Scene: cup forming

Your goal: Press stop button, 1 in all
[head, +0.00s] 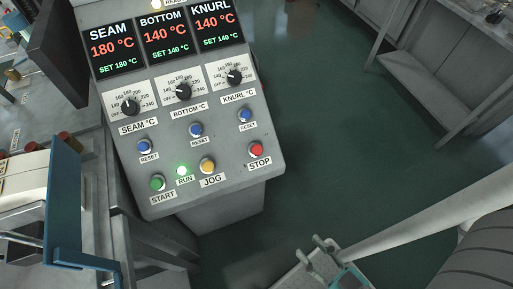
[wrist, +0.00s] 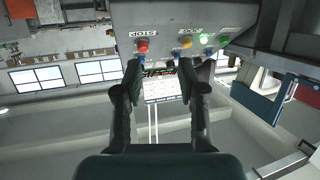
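The stop button (head: 256,149) is a red round button at the lower right of the grey control panel (head: 225,185), above its STOP label. In the upside-down wrist view, the stop button (wrist: 142,45) shows at the upper left, beyond the left fingertip. My gripper (wrist: 160,67) has two dark fingers spread apart with nothing between them. It points toward the panel and is apart from the button. In the head view, what appears to be my gripper (head: 313,248) is at the bottom, below and right of the panel.
Near stop are the yellow JOG button (head: 207,165), lit green RUN lamp (head: 182,170), green START button (head: 157,182) and blue RESET buttons. Dials and displays are above. A blue frame (head: 64,210) stands at left. Open floor (head: 330,130) lies right of the panel.

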